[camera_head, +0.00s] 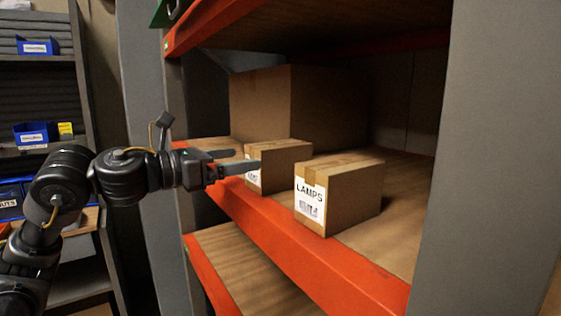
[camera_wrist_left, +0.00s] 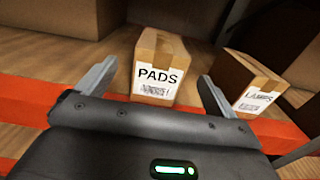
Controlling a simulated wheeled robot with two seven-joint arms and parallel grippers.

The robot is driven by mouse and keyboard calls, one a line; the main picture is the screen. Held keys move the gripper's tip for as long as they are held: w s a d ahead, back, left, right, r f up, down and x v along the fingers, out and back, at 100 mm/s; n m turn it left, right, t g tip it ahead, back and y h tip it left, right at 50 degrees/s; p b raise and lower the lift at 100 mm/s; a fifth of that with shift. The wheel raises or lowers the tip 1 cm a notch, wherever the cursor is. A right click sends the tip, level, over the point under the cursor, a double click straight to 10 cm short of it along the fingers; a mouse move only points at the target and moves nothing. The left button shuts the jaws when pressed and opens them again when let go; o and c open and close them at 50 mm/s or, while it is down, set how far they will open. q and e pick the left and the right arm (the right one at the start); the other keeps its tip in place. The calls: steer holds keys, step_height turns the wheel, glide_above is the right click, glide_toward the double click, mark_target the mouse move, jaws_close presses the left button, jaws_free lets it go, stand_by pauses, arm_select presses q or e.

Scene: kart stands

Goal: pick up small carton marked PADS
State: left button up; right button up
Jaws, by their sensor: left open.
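The small carton marked PADS (camera_wrist_left: 158,72) stands upright on the shelf, with its label facing my left gripper in the left wrist view. In the head view the same carton (camera_head: 285,160) is partly hidden behind my left gripper's finger. My left gripper (camera_head: 240,161) is open and empty. In the left wrist view its two fingertips (camera_wrist_left: 157,72) point at the carton, one to each side of it. I cannot tell whether either finger touches it. My right gripper is not in view.
A carton marked LAMPS (camera_head: 340,193) stands just right of the PADS carton, near the orange shelf edge (camera_head: 290,248). A large plain box (camera_head: 290,103) stands behind. A grey upright (camera_head: 480,160) rises at the right. Blue bins (camera_head: 35,134) sit on shelving at the left.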

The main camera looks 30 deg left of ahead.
mark_target(252, 156)
arm_select(q)
steer(key=x, duration=0.3)
steer(key=shift+r+p, duration=0.1)
steer(key=shift+p, duration=0.25)
steer(key=shift+w+d, duration=0.25)
steer(key=shift+w, duration=0.3)
steer(key=shift+w+d+p, duration=0.1)
steer(key=shift+d+p, duration=0.05)
steer(key=shift+p, duration=0.25)
steer(key=p+x, duration=0.1)
steer(key=x, duration=0.3)
steer(key=shift+f+p, duration=0.2)
steer(key=shift+p, duration=0.15)
steer(key=shift+w+d+f, duration=0.1)
steer(key=shift+w+d, duration=0.15)
steer(key=shift+w, duration=0.05)
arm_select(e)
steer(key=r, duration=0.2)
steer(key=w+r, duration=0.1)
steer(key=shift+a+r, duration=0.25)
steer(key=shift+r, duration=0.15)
arm_select(q)
steer(key=shift+s+a, duration=0.1)
steer(key=shift+s, duration=0.05)
steer(key=c, duration=1.4)
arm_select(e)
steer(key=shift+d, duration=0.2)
